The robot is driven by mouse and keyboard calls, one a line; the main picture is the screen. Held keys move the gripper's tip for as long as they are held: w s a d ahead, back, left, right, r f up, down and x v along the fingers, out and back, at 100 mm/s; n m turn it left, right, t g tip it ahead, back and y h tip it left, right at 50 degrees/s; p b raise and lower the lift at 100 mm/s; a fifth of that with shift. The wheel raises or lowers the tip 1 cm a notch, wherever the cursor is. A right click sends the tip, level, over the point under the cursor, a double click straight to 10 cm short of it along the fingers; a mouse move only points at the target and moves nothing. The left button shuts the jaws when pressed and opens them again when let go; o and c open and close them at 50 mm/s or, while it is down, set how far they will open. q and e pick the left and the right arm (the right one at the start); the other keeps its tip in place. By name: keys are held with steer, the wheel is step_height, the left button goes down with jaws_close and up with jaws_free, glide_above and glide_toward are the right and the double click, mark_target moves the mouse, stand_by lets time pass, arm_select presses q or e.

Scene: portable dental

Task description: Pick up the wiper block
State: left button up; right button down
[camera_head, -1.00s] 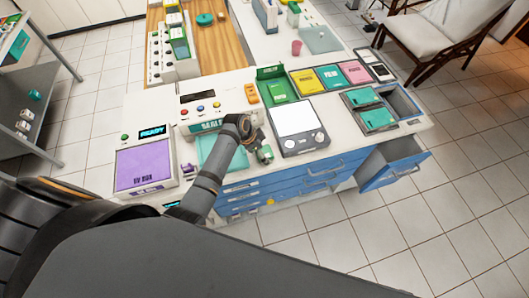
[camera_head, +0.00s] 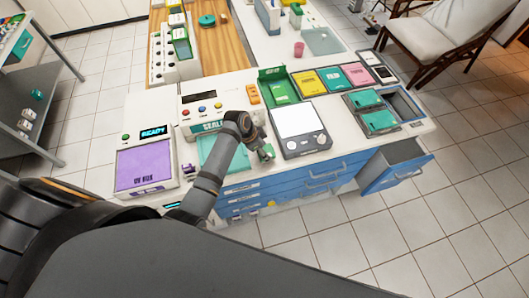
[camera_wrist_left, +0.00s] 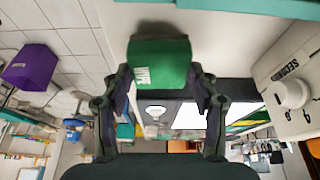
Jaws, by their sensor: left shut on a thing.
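The wiper block (camera_wrist_left: 160,62) is a green block with a small white label in the left wrist view. It sits between the two dark fingers of my left gripper (camera_wrist_left: 158,92), which is shut on it. In the head view, my left gripper (camera_head: 264,154) is at the counter's front edge, between the teal pad and the grey scale. Only a small green part shows there, and the arm partly hides it. I cannot tell whether the block is clear of the counter. My right gripper is not in view.
The sealer machine (camera_head: 212,108) and a purple-topped device (camera_head: 143,168) stand left of the gripper. The scale (camera_head: 299,130) is close on its right. Blue drawers (camera_head: 285,182) are below, one pulled open (camera_head: 395,168) at right.

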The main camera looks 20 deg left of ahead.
arm_select(q)
steer(key=s+r, duration=0.1)
steer(key=r, duration=0.1)
steer(key=s+r+b, duration=0.1)
steer(key=r, duration=0.1)
steer(key=s+r, duration=0.2)
steer(key=s+r+b, duration=0.3)
steer(key=s+r, duration=0.2)
steer(key=s, duration=0.5)
steer(key=shift+a+r, duration=0.25)
